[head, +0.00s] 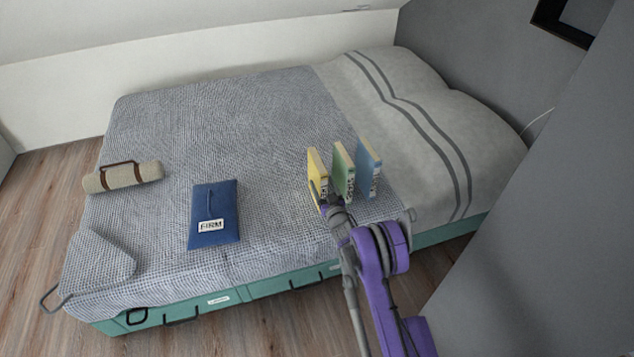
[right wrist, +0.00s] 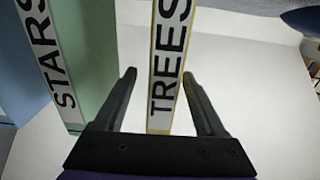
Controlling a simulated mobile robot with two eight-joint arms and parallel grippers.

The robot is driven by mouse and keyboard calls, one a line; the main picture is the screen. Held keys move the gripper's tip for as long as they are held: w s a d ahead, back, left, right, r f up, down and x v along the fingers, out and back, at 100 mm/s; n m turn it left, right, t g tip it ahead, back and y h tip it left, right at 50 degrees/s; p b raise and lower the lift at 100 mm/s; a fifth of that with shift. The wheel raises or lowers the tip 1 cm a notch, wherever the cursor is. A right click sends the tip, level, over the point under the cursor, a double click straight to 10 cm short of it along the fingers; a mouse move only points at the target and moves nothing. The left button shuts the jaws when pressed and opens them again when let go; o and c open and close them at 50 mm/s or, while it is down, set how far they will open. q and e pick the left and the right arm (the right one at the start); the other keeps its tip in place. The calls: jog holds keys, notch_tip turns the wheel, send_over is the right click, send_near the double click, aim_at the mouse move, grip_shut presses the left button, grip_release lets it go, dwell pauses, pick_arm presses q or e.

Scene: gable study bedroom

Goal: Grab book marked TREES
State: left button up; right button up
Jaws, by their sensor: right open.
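The yellow book marked TREES (head: 317,168) stands upright on the bed, leftmost of a row of three. In the right wrist view its white spine (right wrist: 168,62) with black letters shows between my fingers. My right gripper (right wrist: 158,76) is open, with one finger on each side of the spine and a visible gap on both sides. In the head view my right gripper (head: 321,196) is at the near end of the yellow book, partly hiding its lower spine. My left gripper is not in view.
A green book (head: 342,170), marked STARS in the right wrist view (right wrist: 50,58), stands close beside it, then a blue book (head: 368,168). A blue folder (head: 213,200) and a rolled beige bundle (head: 122,177) lie left on the bed (head: 250,130). A grey wall rises at right.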

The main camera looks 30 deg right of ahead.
jog(key=b+x, duration=0.1)
jog(key=x, duration=0.4)
jog(key=shift+w+a, duration=0.1)
jog(key=shift+w, duration=0.1)
grip_shut()
